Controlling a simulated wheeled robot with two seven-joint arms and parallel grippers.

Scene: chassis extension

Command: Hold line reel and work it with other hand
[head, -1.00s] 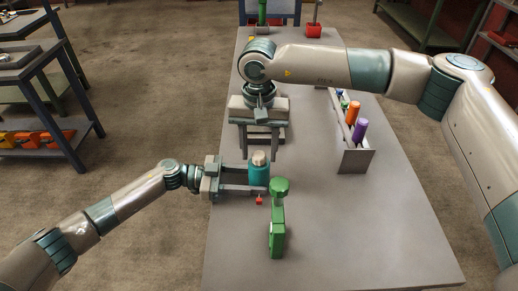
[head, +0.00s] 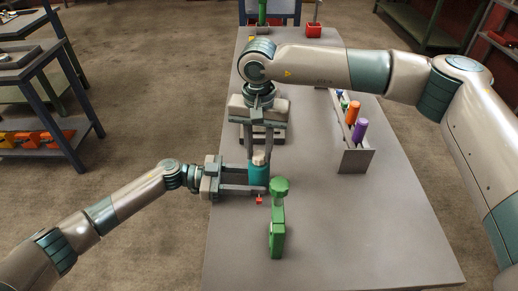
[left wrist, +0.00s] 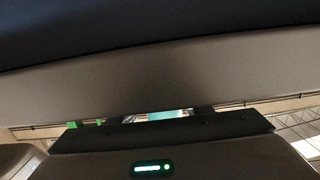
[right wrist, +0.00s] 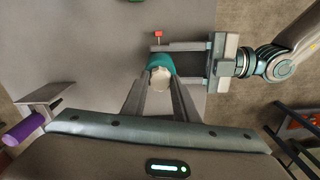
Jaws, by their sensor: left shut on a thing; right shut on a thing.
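The line reel is a teal cylinder (head: 258,174) with a cream knob (head: 259,158) on top, above the table's left side. My left gripper (head: 252,178) is shut around the teal body from the left. My right gripper (head: 259,153) comes from the far side, pointing down, and its fingers are shut on the cream knob. In the right wrist view the knob (right wrist: 160,78) sits between the fingertips, with the teal body (right wrist: 158,62) behind it. A small red piece (head: 259,199) shows just below my left gripper's fingers. In the left wrist view only a teal sliver (left wrist: 165,115) shows.
A green clamp-like tool (head: 278,225) stands close to the right of my left gripper. A grey rack (head: 354,160) holds orange and purple handles. A red pot (head: 314,31) stands at the far end. The table's near right (head: 370,230) is clear.

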